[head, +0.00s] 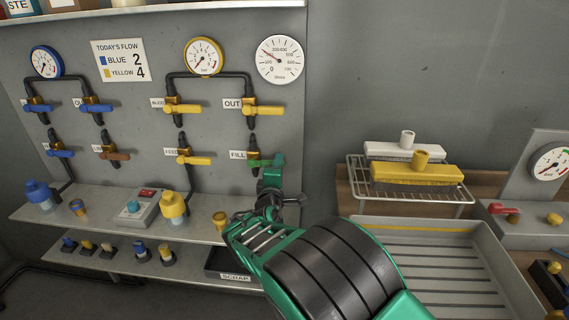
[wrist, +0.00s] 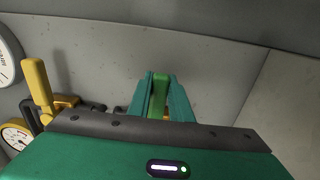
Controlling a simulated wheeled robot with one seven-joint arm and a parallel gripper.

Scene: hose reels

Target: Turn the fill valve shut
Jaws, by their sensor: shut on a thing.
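The fill valve (head: 254,163) sits on the wall panel at the right end of the lower valve row, beside its FILL label (head: 238,155). Its green lever points right in the head view. My gripper (head: 272,166) is shut on this lever. In the wrist view the green lever (wrist: 160,88) stands between the two teal fingers of my gripper (wrist: 161,96). The fingers hide part of the lever and most of the valve body.
The yellow OUT valve (head: 262,110) is just above, and a yellow-handled valve (head: 190,159) is to the left. A shelf (head: 120,222) with caps and a scrap tray (head: 228,268) lie below. A brush rack (head: 408,190) stands right. The wall between is bare.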

